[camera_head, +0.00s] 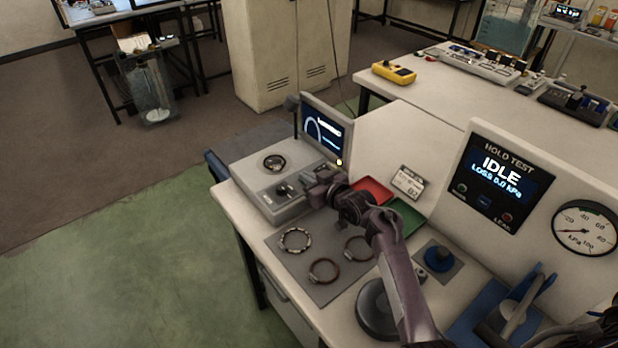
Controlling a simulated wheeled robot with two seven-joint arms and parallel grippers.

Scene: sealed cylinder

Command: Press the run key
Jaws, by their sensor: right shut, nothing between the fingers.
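A grey bench instrument (258,178) stands at the left end of the near bench, with a round dark ring-like part on top and small dark controls (284,190) at its front right. Its tilted screen (323,134) is lit with a round dial graphic. My right gripper (308,190) is shut and empty, right beside these controls at the instrument's right edge. I cannot tell whether it touches them. No key labelled run can be made out; the gripper and wrist hide part of the instrument's front right. My left gripper is not in view.
A grey mat (282,252) holds three rings. Red (371,190) and green (405,217) trays lie behind my right forearm. A panel (497,183) reads "HOLD TEST", "IDLE", loss 0.0 kPa, beside a pressure gauge (584,228). A blue knob (438,258) and blue fixture (487,322) stand at right.

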